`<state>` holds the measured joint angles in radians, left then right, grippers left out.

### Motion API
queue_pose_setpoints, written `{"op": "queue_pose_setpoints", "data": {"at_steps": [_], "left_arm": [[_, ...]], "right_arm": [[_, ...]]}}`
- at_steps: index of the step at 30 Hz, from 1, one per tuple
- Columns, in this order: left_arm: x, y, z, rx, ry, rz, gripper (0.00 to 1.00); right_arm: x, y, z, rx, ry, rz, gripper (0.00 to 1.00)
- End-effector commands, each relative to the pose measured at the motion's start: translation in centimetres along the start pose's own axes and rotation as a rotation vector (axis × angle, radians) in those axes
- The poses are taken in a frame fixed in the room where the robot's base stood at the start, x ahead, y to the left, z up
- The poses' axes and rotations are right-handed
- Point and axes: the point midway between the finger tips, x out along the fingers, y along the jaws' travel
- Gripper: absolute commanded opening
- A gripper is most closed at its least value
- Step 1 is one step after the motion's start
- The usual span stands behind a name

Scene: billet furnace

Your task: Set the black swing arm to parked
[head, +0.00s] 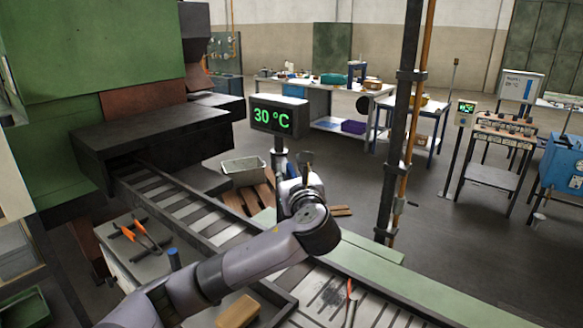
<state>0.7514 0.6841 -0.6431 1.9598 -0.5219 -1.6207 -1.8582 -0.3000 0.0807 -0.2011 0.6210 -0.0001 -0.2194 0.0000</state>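I cannot pick out the black swing arm with certainty in the head view. My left arm reaches in from the bottom left, over the roller track. My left gripper (304,162) points away from me, just right of the post under the 30 °C display (277,115). Its dark fingers are small and partly hidden by the wrist, so I cannot tell whether they are open or shut, or touching anything. My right gripper is out of view.
The roller track (180,203) runs from the green furnace (90,50) towards the lower right. A black post (399,130) with an orange pipe stands right of my arm. A grey bin (245,170) lies beyond the track.

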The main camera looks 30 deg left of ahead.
Motion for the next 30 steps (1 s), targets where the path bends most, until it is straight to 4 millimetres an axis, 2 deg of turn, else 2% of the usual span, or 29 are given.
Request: {"op": "queue_pose_setpoints", "data": {"at_steps": [6,20,30], "left_arm": [[0.01,0.01,-0.02,0.0,0.0,0.0,0.31],[-0.03,0.0,0.01,0.0,0.0,0.0,0.0],[-0.04,-0.02,0.01,0.0,0.0,0.0,0.0]], "right_arm": [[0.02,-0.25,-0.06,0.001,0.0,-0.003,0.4],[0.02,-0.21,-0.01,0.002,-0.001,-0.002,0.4],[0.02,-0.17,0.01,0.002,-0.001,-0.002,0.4]]}}
